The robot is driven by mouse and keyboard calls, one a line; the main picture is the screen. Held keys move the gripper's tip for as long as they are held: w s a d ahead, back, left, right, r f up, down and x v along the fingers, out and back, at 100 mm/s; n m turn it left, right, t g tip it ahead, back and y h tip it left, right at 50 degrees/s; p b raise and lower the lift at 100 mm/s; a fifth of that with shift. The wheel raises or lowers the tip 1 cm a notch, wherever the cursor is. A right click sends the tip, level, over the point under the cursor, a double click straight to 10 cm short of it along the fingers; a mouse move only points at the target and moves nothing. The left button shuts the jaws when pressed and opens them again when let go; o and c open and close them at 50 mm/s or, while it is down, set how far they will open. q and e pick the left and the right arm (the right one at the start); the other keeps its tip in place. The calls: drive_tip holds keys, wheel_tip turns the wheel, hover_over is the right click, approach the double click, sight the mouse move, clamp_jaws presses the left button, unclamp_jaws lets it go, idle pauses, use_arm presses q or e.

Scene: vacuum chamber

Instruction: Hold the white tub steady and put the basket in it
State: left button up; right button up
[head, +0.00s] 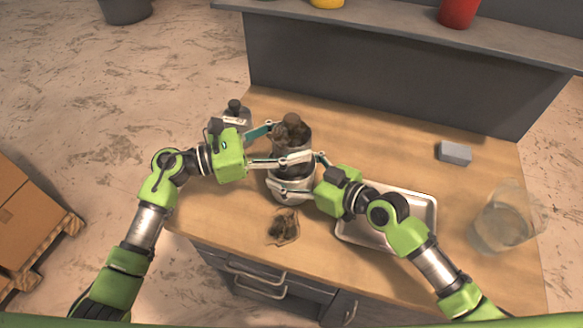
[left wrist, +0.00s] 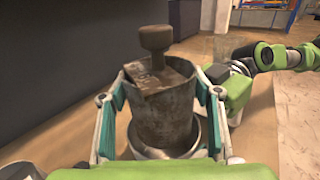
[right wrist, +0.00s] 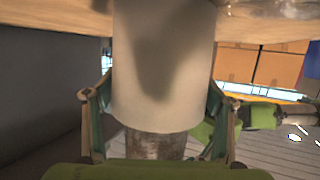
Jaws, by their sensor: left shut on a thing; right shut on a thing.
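My right gripper (head: 292,176) is shut around the tub, which stands on the table. In the right wrist view the tub's pale wall (right wrist: 165,70) fills the middle, with the basket (right wrist: 155,146) showing beyond its rim.
A brown clump (head: 283,226) lies on the wooden table in front of the tub. A metal tray (head: 428,222) is to the right, partly under my right arm. A clear pitcher (head: 505,217) and a grey block (head: 455,152) stand further right. A dark device (head: 236,112) stands back left.

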use_arm(q)
drive_tip(key=shift+f, duration=0.85)
drive_tip(key=o, duration=1.4)
drive_tip(key=shift+o, duration=0.2)
drive_tip(key=shift+f, duration=0.1)
drive_tip(key=v, duration=1.2)
use_arm(e)
drive_tip(key=o, duration=1.2)
